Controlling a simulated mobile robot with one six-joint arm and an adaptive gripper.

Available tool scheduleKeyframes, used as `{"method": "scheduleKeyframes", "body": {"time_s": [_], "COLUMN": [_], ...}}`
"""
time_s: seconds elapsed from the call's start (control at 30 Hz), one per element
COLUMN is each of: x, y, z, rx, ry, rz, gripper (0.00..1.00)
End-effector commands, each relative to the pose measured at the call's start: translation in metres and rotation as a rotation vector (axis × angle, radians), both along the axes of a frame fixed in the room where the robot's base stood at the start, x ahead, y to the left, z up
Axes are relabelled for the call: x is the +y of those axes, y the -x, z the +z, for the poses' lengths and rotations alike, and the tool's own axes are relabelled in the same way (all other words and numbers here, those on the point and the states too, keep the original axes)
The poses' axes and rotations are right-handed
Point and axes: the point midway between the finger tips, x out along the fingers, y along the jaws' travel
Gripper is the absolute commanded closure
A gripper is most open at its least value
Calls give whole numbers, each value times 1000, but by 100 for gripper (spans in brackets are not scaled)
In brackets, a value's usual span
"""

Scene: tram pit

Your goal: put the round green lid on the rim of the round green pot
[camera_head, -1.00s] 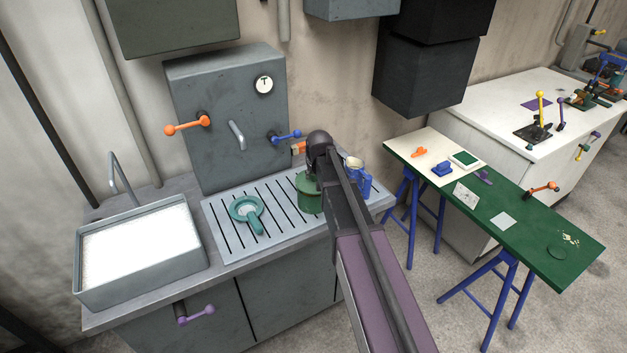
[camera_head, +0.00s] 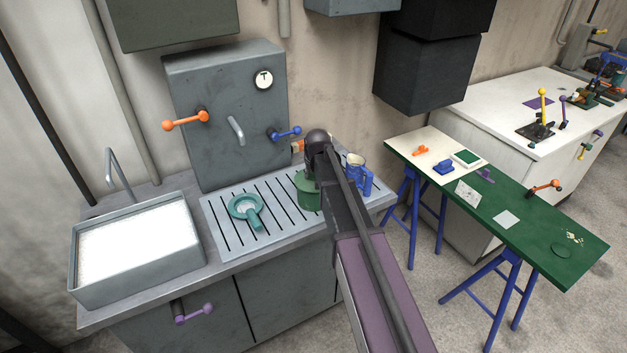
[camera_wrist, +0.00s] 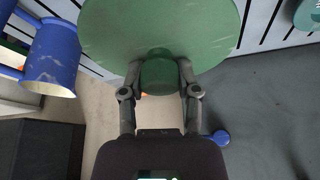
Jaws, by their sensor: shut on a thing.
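The round green pot (camera_head: 307,196) stands on the slotted drainboard, partly hidden behind my arm in the head view. In the wrist view my gripper (camera_wrist: 160,82) is shut on the green knob of the round green lid (camera_wrist: 160,28). The lid's broad disc spreads beyond the fingertips and hides what is beneath it. My fingers and the lid are hidden by my arm in the head view, so I cannot tell whether the lid touches the pot's rim.
A blue jug (camera_head: 361,178) stands close right of the pot, and a teal pan (camera_head: 246,210) lies to its left. A grey wall box (camera_head: 228,115) with orange and blue handles rises behind. A sink (camera_head: 137,250) is at the left.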

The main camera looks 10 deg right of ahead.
Motion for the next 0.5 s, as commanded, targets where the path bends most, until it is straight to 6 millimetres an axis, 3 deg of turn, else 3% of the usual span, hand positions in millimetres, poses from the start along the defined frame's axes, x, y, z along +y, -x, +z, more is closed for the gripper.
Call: {"method": "scheduleKeyframes", "body": {"time_s": [0.1,0.5], "x": [0,0], "y": [0,0], "z": [-10,-10], "rx": [0,0], "ry": [0,0], "rz": [0,0], "gripper": [100,100]}}
